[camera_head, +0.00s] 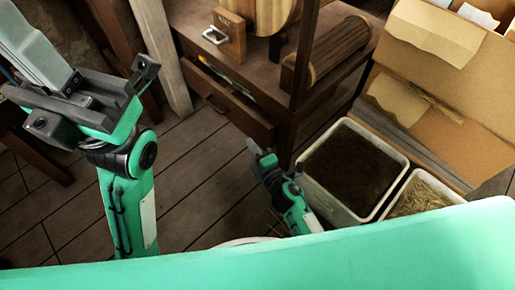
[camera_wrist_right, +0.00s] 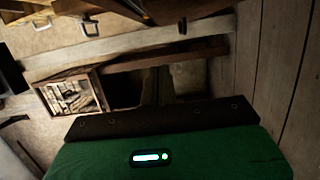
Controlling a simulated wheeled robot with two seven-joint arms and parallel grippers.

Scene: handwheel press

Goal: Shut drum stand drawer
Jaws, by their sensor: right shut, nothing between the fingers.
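The drum stand (camera_head: 262,60) is a dark wooden stand at the top middle of the head view. Its drawer (camera_head: 234,108) is partly open, with the front standing out from the stand and a slim yellowish item showing inside. A small round knob sits on the drawer front. In the right wrist view the fingers do not show clearly.
A white bin of dark soil (camera_head: 312,190) and a bin of straw (camera_head: 420,195) stand right of my right gripper. A cardboard box (camera_head: 440,80) is behind them. A wooden block with a metal handle (camera_head: 230,40) sits on the stand. Plank floor (camera_head: 195,165) is clear left of the drawer.

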